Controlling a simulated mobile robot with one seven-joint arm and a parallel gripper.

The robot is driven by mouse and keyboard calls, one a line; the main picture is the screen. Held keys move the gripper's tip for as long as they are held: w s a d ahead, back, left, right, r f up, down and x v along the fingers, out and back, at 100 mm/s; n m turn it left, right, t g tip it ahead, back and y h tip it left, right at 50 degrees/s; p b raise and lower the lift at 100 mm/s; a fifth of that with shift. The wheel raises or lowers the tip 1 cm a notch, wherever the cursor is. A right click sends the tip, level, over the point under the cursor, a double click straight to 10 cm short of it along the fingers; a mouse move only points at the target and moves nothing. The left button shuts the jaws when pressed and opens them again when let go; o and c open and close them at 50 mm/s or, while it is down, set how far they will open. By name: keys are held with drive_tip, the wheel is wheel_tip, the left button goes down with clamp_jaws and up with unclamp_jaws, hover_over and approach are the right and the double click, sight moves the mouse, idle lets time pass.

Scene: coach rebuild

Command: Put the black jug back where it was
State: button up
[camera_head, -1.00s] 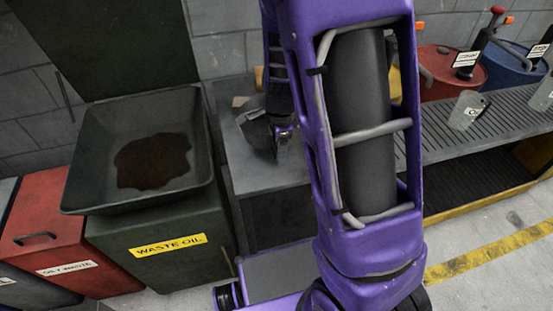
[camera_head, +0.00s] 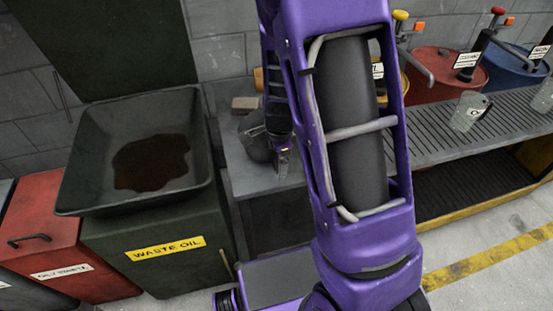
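The black jug (camera_head: 256,138) is a dark, rounded vessel on or just above the grey bench (camera_head: 241,178), left of centre. My arm hides part of it, and I cannot tell whether it touches the bench. My gripper (camera_head: 283,163) points down at the jug's right side, close to it or touching it. The fingers are small and partly hidden, so I cannot tell whether they are closed on the jug.
A waste oil bin (camera_head: 115,250) bears a black tray (camera_head: 68,180) with a dark puddle. A red bin (camera_head: 45,250) stands left of it. A small block (camera_head: 245,103) lies behind the jug.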

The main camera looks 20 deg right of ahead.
wheel_tip(320, 180, up, 12)
drive_tip(key=s+p, duration=0.2)
drive_tip(key=p, duration=0.2)
drive_tip(key=shift+r, duration=0.1)
idle(0.5)
